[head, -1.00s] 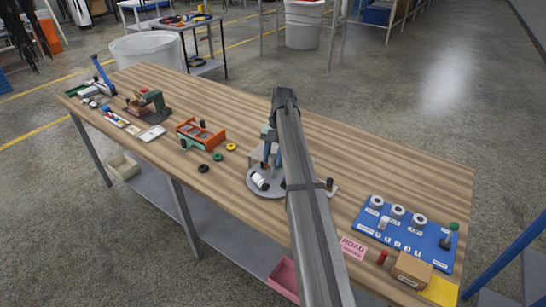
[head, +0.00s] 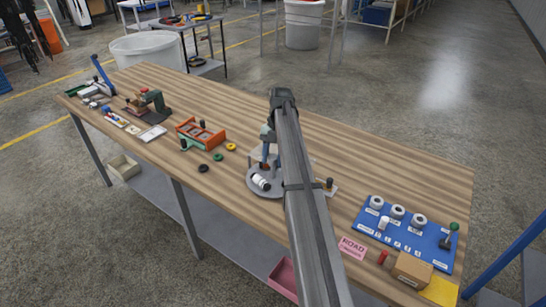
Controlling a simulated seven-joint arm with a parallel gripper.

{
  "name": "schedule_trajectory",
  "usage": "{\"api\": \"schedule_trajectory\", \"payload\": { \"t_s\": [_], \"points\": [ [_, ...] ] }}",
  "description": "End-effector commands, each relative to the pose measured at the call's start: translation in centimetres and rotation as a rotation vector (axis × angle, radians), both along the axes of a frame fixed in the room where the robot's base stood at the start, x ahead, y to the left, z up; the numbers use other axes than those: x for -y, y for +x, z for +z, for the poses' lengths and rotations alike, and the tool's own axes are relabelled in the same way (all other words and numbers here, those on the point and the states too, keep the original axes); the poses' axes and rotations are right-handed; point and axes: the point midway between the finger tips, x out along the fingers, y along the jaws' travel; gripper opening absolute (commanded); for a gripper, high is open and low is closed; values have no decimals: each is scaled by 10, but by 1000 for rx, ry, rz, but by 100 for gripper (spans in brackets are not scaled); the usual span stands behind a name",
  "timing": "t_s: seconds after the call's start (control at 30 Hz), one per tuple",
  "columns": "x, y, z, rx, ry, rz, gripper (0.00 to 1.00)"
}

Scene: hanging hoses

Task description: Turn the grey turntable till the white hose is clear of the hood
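The grey turntable (head: 258,191) is a round disc on the wooden bench, partly hidden behind my arm. A short white piece with dark ends (head: 261,183), apparently the white hose, lies at the disc's left front side. A light grey plate (head: 256,154) shows behind it, perhaps the hood; my arm covers much of it. My gripper (head: 265,163) points down over the turntable's back part, close to it. Its fingertips are small and partly hidden, so I cannot tell whether they are open or touching anything. Whether the white piece is clear of the hood is not visible.
An orange rack (head: 201,134) and several small rings stand left of the turntable. A small dark knob (head: 329,184) stands just right of my arm. A blue board (head: 405,234) with white rolls and a cardboard box (head: 412,268) are further right. The bench behind is clear.

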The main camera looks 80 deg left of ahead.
Motion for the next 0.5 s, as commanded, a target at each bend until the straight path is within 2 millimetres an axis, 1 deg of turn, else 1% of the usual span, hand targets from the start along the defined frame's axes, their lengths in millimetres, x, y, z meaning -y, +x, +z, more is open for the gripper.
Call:
{"api": "schedule_trajectory", "payload": {
  "t_s": [0.03, 0.17, 0.5],
  "points": [
    [0, 0, 0, 0, -1, 0, 51],
    [0, 0, 1, -1, -2, 0, 63],
    [0, 0, 3, 0, -1, 0, 63]
  ]
}}
